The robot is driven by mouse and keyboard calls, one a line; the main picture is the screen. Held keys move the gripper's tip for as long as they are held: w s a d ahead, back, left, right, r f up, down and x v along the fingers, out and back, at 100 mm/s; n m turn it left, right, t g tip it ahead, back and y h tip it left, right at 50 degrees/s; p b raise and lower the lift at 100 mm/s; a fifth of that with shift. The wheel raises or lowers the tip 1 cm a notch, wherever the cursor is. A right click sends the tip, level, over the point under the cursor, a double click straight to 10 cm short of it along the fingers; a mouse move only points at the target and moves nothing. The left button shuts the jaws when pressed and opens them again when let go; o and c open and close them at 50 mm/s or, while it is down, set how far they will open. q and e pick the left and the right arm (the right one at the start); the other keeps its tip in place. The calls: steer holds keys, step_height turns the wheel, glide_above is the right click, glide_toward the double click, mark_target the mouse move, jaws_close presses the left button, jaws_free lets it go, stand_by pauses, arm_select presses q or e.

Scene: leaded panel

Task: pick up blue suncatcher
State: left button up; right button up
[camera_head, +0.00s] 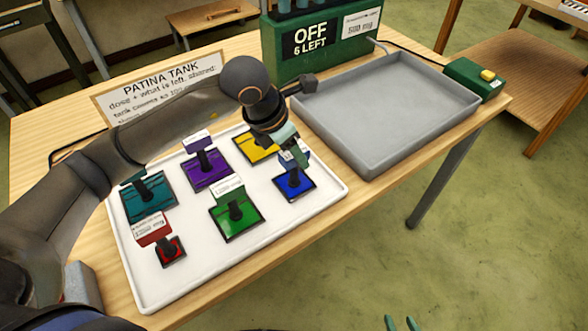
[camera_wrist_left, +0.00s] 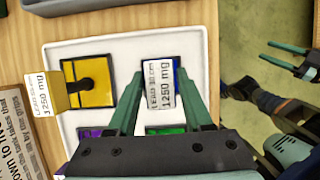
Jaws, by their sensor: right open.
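The blue suncatcher (camera_head: 293,186) lies at the right of the white tray (camera_head: 180,275), with a dark knob and a white label tag. My left gripper (camera_head: 294,153) is over it in the head view. The label hides most of the blue glass there, and I cannot tell whether the fingers touch anything. My right gripper (camera_head: 402,323) shows only its fingertips at the bottom of the head view. It is open and empty in the left wrist view (camera_wrist_left: 287,58).
Yellow (camera_head: 255,148), purple (camera_head: 209,175), teal (camera_head: 148,200), green (camera_head: 236,215) and red (camera_head: 171,250) suncatchers share the tray. A grey basin (camera_head: 385,110) and a green box marked OFF (camera_head: 320,38) stand behind. The table's front edge is close by.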

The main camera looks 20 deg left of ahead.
arm_select(q)
jaws_close()
stand_by(1.0)
